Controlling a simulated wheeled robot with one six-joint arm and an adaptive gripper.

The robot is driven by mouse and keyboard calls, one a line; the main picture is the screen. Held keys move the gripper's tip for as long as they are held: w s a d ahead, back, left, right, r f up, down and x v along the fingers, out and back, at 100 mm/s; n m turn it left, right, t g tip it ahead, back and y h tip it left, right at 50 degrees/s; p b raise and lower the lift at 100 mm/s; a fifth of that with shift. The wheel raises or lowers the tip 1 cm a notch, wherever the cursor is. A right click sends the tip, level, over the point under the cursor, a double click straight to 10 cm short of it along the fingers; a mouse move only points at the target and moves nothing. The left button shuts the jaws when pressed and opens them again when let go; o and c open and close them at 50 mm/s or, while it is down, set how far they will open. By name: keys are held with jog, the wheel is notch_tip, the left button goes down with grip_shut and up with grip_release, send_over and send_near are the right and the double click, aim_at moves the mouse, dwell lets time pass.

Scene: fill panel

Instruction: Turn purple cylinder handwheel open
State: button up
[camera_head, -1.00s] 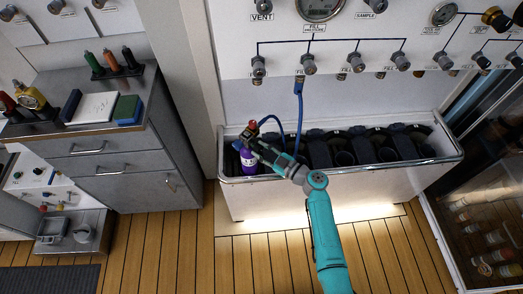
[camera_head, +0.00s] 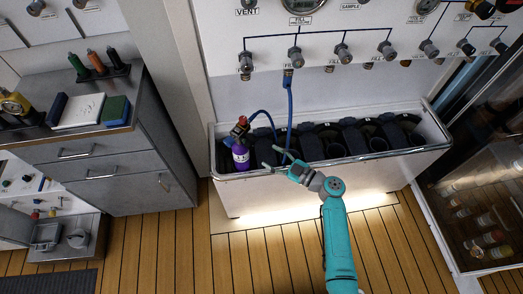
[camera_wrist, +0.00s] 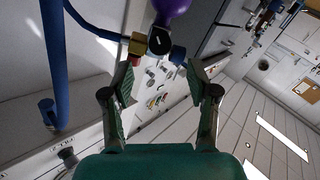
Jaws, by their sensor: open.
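The purple cylinder (camera_head: 241,157) stands upright at the left end of the white trough, with a red-topped valve (camera_head: 242,121) above it. In the wrist view the purple cylinder (camera_wrist: 173,8) is at the top edge, its valve (camera_wrist: 160,41) showing brass, red and dark parts. I cannot tell which part is the handwheel. My gripper (camera_head: 270,157) is open and empty, right of the cylinder and apart from it. In the wrist view my gripper (camera_wrist: 160,78) has its fingers spread below the valve, with nothing between them.
A blue hose (camera_head: 289,105) hangs from the panel's fill fitting and loops to the cylinder valve. Several dark empty holders fill the trough (camera_head: 300,169) to the right. A grey cabinet (camera_head: 150,185) stands at left. Wood floor in front is clear.

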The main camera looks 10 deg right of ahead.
jog(key=v, duration=0.3)
jog(key=shift+s+d, duration=0.15)
dwell(0.5)
jog(key=s+f+m+g+h, duration=0.1)
jog(key=s+f+m+h, duration=0.35)
jog(key=s, duration=0.45)
jog(key=s+f+m+h, duration=0.3)
jog(key=s+f, duration=0.3)
jog(key=s, duration=0.4)
jog(key=s+d+r+m+h, duration=0.2)
jog(key=s+r+m+h, duration=0.2)
jog(key=s, duration=0.7)
jog(key=s+r+t, duration=0.1)
jog(key=s+r, duration=0.3)
jog(key=r, duration=0.3)
jog(key=s+d+r+m+t+h, duration=0.1)
jog(key=s+r, duration=0.3)
jog(key=r, duration=0.3)
jog(key=s+d+r+m+t, duration=0.1)
jog(key=s+r, duration=0.2)
jog(key=r, duration=0.5)
jog(key=shift+s+d+t, duration=0.2)
jog(key=shift+s+t, duration=0.2)
